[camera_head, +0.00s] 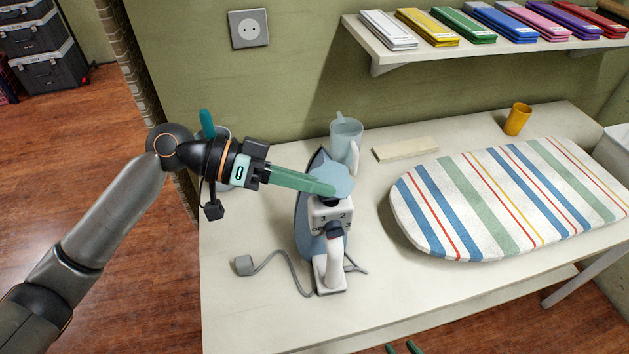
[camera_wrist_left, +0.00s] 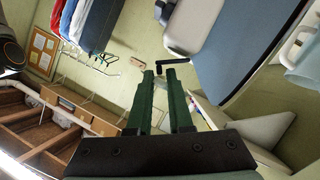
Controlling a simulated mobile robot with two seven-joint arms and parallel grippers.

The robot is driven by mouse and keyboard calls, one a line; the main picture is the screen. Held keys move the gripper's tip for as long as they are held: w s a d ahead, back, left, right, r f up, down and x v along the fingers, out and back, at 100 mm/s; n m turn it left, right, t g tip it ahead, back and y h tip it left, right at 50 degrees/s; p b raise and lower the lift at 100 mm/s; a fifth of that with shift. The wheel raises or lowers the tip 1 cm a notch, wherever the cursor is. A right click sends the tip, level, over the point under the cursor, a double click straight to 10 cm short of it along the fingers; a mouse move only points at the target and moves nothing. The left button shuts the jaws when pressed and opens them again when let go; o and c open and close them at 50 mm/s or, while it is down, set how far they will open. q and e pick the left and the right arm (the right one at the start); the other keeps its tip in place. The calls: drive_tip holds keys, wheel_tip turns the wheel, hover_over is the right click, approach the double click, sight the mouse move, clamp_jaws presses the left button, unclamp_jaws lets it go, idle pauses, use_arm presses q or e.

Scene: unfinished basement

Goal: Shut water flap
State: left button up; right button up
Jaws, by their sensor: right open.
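A white and blue-grey iron (camera_head: 318,240) stands on the table with its handle toward the front. At its top is a pale blue flap (camera_head: 338,174), standing out above the white body. My left gripper (camera_head: 332,190) reaches in from the left with its green fingertips at the flap; I cannot tell whether they touch. In the left wrist view its fingers (camera_wrist_left: 158,74) show a narrow gap with nothing held between them. A large blue-grey shape (camera_wrist_left: 245,45) close by there seems to be part of the iron. My right gripper (camera_head: 402,348) shows only green fingertips at the bottom edge.
A translucent jug (camera_head: 346,137) stands behind the iron; a striped ironing board (camera_head: 500,200) lies to the right. A yellow cup (camera_head: 517,119) stands at the back. The iron's cord (camera_head: 275,258) lies to its left. The table's front is clear.

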use_arm(q)
clamp_jaws()
drive_tip(key=shift+f, duration=0.1)
idle(0.3)
drive_tip(key=shift+s+d+f+m+t+y+b, duration=0.1)
drive_tip(key=shift+s+f+m+t+y+b, duration=0.15)
drive_tip(key=shift+m+b, duration=0.2)
drive_tip(key=shift+s+f+m+t+y+b, duration=0.1)
drive_tip(key=shift+s+m+t+b, duration=0.1)
drive_tip(key=shift+m+t+b, duration=0.2)
drive_tip(key=shift+s+d+f+m+t+b, duration=0.1)
drive_tip(key=shift+s+f+m+t+b, duration=0.15)
drive_tip(key=shift+m+t+b, duration=0.3)
drive_tip(key=shift+s+f+m+t+b, duration=0.1)
drive_tip(key=shift+s+m+t+b, duration=0.1)
drive_tip(key=shift+m+b, duration=0.35)
drive_tip(key=shift+y, duration=0.25)
drive_tip(key=shift+o, duration=1.9)
unclamp_jaws()
